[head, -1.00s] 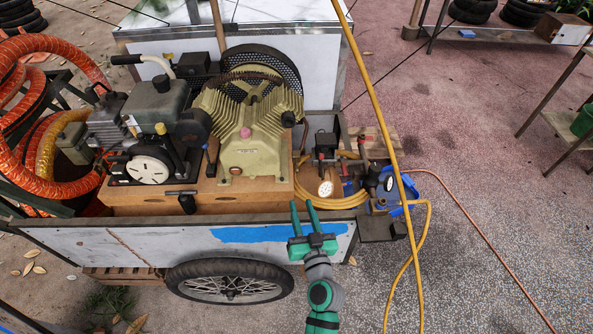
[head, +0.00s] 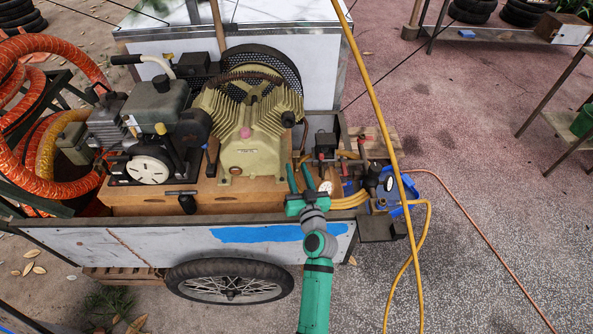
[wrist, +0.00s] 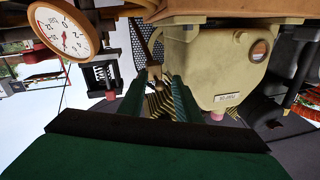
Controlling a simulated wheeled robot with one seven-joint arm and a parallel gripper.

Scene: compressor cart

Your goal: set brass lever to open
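My gripper (head: 299,166) is open and empty, its two green fingers pointing away over the near side of the cart, just right of the cream compressor block. In the wrist view my gripper (wrist: 158,80) also shows a gap between the fingers, with nothing held. I cannot clearly pick out the brass lever. A small brass-coloured fitting (head: 381,204) sits at the cart's right end, to the right of my gripper and apart from it; whether it is the lever, and how it is set, I cannot tell.
The cream compressor (head: 250,135) stands close left of my fingers. A white dial gauge (head: 326,187) is just right of them and large in the wrist view (wrist: 64,32). A yellow hose (head: 374,100) crosses the right side.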

